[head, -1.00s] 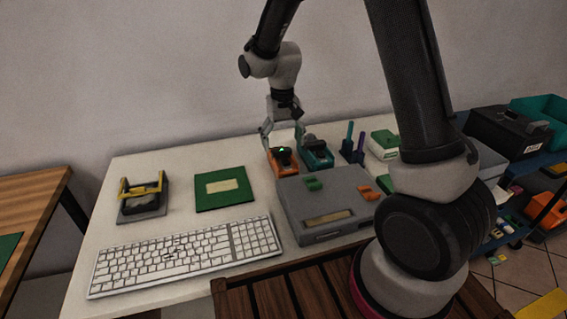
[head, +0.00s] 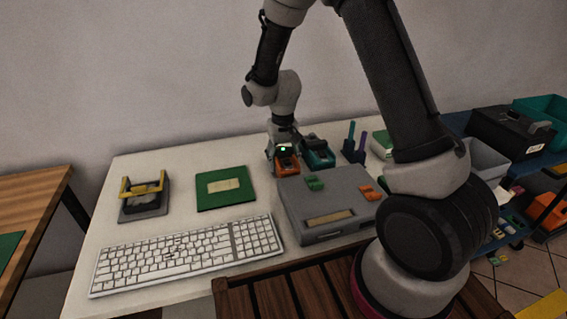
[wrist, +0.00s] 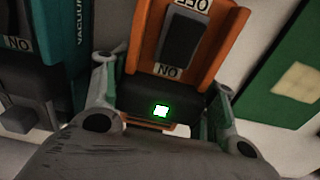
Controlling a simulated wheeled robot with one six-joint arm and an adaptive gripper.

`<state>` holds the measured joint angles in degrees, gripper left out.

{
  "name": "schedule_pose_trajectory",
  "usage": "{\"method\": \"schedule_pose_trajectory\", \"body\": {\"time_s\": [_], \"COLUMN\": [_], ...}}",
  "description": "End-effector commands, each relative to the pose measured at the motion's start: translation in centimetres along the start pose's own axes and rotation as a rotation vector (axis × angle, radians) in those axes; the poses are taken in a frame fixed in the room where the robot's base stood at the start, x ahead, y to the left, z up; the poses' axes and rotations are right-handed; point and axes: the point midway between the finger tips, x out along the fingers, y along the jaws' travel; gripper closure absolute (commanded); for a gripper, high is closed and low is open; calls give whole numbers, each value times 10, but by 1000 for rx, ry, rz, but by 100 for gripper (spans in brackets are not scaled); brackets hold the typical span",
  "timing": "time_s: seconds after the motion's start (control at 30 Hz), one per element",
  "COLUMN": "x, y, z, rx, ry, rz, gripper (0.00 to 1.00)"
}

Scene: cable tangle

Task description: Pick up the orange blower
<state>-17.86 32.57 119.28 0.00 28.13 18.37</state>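The orange blower (head: 289,164) sits at the back middle of the white table. In the wrist view the orange blower (wrist: 148,45) fills the upper middle, with a dark panel, ON and OFF labels, and a lit green square on its dark near end. My gripper (head: 283,160) is lowered over it. In the wrist view my gripper's fingers (wrist: 165,95) stand on either side of the dark end, spread apart. I see no clear grip on it. The fingertips are partly hidden by the gripper body and the blower.
A similar teal unit (head: 318,151) stands close on the right, partly lettered VACUUM in the wrist view. A grey box (head: 325,208) with green and orange pieces lies in front. A green board (head: 222,188) lies to the left. A keyboard (head: 185,256) lies at the front.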

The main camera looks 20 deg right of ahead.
Motion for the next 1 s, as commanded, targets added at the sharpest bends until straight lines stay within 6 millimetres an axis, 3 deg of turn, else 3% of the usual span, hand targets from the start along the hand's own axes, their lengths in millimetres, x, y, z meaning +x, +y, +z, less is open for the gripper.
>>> {"method": "schedule_pose_trajectory", "body": {"time_s": [0.03,0.13,0.4,0.8,1.0], "x": [0,0,-5,-82,-99], "y": [0,0,0,0,0], "z": [0,0,-1,-1,0], "rx": [0,0,0,0,0], "ry": [0,0,2,4,1], "rz": [0,0,-1,-1,0], "gripper": [62,77,77,77,77]}}
